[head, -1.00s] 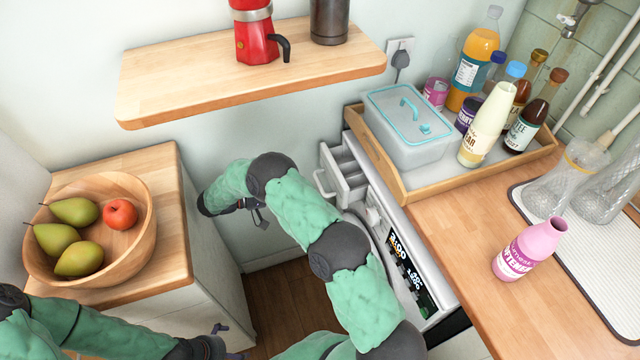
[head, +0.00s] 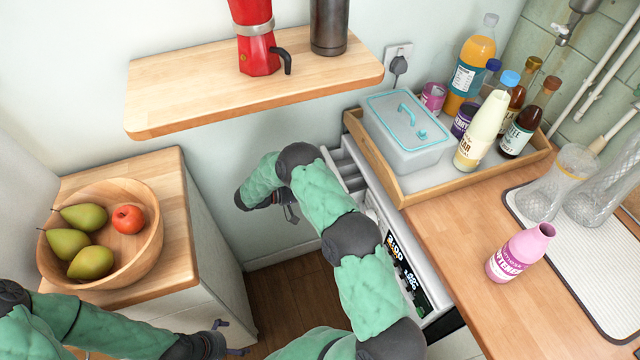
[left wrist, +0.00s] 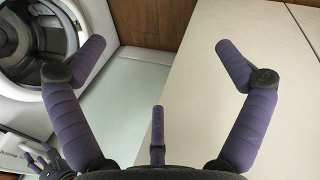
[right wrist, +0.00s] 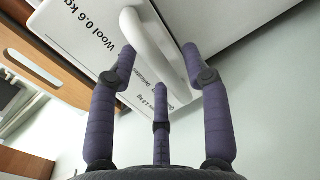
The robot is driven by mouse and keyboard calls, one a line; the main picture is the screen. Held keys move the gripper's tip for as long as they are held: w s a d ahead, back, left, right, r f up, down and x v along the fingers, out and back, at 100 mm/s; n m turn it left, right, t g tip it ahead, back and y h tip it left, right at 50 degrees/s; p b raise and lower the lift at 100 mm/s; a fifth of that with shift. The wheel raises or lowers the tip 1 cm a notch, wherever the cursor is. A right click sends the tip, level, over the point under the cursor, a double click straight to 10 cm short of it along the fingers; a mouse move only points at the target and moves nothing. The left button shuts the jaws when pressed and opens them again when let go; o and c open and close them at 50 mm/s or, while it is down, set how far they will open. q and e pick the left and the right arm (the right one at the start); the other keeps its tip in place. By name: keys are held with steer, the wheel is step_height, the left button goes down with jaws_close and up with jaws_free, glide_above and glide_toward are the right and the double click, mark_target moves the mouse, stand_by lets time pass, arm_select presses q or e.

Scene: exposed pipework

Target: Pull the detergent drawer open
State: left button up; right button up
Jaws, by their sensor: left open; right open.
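The white detergent drawer (head: 350,170) stands out from the washing machine in the head view, its inner compartments partly visible. My right arm hides its front there. In the right wrist view the drawer front (right wrist: 85,40) carries printed text, and its curved white handle (right wrist: 150,45) lies between the spread fingers of my right gripper (right wrist: 158,58). I cannot tell whether the fingers touch it. My right gripper (head: 288,212) is open. My left gripper (head: 235,338) is open and empty, low beside the cabinet; it also shows in the left wrist view (left wrist: 160,55).
A worktop (head: 450,225) runs above the machine, bearing a wooden tray (head: 398,192) of bottles and a pink bottle (head: 520,252). A cabinet (head: 215,265) with a fruit bowl (head: 150,250) stands left. A shelf (head: 190,95) overhangs the gap. The washer drum (left wrist: 45,40) is open.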

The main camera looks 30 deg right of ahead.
arm_select(q)
steer(key=shift+r, duration=0.1)
arm_select(e)
steer(key=shift+s+d+f, duration=0.1)
steer(key=shift+d+f, duration=0.05)
steer(key=shift+d, duration=0.35)
